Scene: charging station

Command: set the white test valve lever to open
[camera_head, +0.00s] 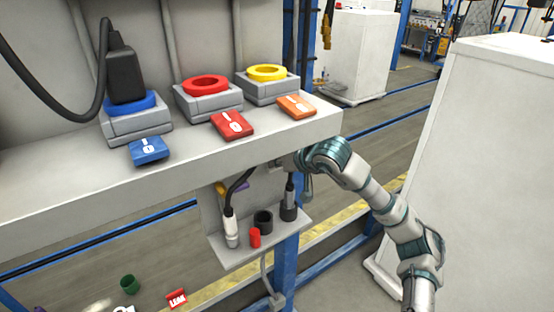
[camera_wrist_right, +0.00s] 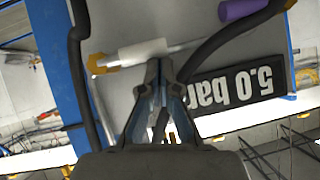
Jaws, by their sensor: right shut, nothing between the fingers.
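In the right wrist view, the white lever sleeve (camera_wrist_right: 140,52) sits on a thin metal rod, with a yellow-orange piece (camera_wrist_right: 97,63) at the rod's left end. My right gripper (camera_wrist_right: 158,66) is shut and empty, its fingertips close below the sleeve's right end; I cannot tell whether they touch it. In the head view my right arm reaches under the shelf and the right fingertips are hidden. A purple cylinder (camera_wrist_right: 240,8) and an upside-down "5.0 bar" display (camera_wrist_right: 235,88) show on the panel. The white lever is not clearly visible in the head view.
A small lower ledge (camera_head: 235,252) holds a white-and-black connector (camera_head: 231,228), a red cylinder (camera_head: 255,238) and black parts. Dark cables run close beside the lever.

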